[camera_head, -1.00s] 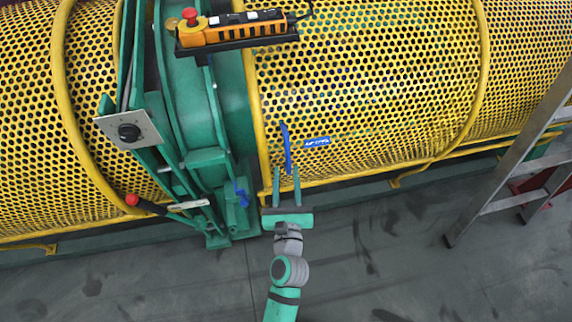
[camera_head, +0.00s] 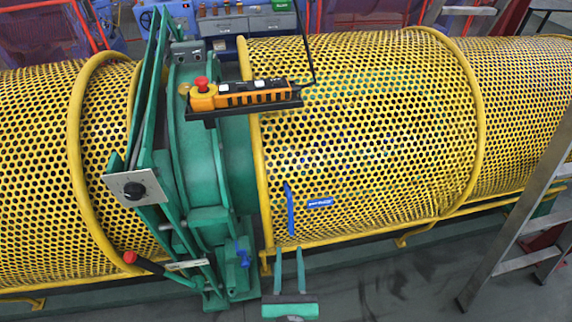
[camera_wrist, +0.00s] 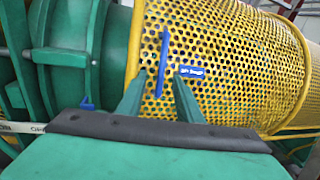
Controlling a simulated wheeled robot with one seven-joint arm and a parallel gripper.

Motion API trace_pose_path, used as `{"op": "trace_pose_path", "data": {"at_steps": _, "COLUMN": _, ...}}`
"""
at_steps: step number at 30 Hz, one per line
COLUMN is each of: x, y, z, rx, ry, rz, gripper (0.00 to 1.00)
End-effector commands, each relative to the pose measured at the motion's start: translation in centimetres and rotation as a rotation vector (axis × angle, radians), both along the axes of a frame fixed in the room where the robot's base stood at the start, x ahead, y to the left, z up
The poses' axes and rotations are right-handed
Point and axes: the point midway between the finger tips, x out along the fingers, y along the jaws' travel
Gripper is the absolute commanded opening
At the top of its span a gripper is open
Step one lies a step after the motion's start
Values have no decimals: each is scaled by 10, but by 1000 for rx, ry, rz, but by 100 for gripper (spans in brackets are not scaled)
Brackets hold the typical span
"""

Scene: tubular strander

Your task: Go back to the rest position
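My gripper (camera_head: 289,272) is at the bottom of the head view, its two green fingers pointing up toward the yellow mesh guard (camera_head: 370,130). The fingers are apart with nothing between them. In the wrist view my gripper (camera_wrist: 160,92) also shows open and empty, in front of the guard. A blue handle (camera_head: 290,209) is on the guard, above the fingertips and apart from them. A blue label (camera_head: 320,202) is beside it. Most of my arm is out of the head view.
A green machine frame (camera_head: 208,160) stands left of my gripper, with a red-knobbed lever (camera_head: 130,257), a small blue handle (camera_head: 243,254) and a black dial (camera_head: 134,190). An orange control box (camera_head: 245,95) is above. A ladder (camera_head: 530,220) leans at the right. Grey floor (camera_head: 390,290) is open between.

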Motion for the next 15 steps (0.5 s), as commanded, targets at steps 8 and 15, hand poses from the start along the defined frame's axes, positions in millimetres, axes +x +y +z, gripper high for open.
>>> {"op": "trace_pose_path", "data": {"at_steps": 8, "x": -11, "y": 2, "z": -7, "rx": -108, "ry": 25, "rz": -6, "gripper": 32}}
{"op": "trace_pose_path", "data": {"at_steps": 15, "x": -63, "y": 6, "z": -32, "rx": -710, "ry": 134, "rz": -7, "gripper": 32}}
